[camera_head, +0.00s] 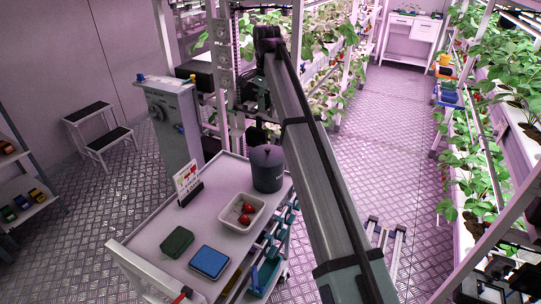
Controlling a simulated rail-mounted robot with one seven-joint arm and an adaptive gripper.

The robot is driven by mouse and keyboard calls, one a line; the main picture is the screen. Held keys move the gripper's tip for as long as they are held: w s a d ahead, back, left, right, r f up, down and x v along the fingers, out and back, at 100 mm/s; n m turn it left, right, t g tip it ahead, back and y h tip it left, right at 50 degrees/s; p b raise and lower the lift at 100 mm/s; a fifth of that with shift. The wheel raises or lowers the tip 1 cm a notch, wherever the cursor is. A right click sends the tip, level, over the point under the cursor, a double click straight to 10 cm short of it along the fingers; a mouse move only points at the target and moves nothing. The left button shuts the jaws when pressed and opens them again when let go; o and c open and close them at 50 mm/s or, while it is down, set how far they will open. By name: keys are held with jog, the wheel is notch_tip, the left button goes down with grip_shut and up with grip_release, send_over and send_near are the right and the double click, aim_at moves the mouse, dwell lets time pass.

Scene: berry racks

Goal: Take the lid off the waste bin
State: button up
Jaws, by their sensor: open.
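The waste bin (267,177) is a dark grey round container standing upright at the far right corner of the white cart. Its dark lid (266,154) sits on top, with a small knob in the middle. My arm reaches up from the lower right and folds down behind the bin. My gripper (258,134) shows as a small dark shape just above and behind the lid, apart from it as far as I can tell. It is open, with nothing visible in it. Its fingertips are hard to make out.
The cart top (165,227) also bears a white tray (229,218) with red berries, a sign card (187,181), a green box (177,241) and a blue box (209,262). A grey cabinet (173,120) stands behind. Plant racks (480,150) line the right; the aisle floor is mostly clear.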

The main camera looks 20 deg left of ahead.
jog(key=p, duration=0.3)
send_over(268, 149)
jog(key=f, duration=1)
jog(key=shift+s+a+f, duration=0.1)
jog(key=shift+s+f, duration=0.15)
jog(key=shift+f, duration=0.15)
jog(key=shift+w+f+p, duration=0.15)
jog(key=shift+f+p, duration=0.5)
jog(key=shift+f, duration=0.85)
jog(key=shift+w+f+p, duration=0.1)
jog(key=shift+f+p, duration=0.5)
jog(key=shift+f, duration=0.85)
grip_shut()
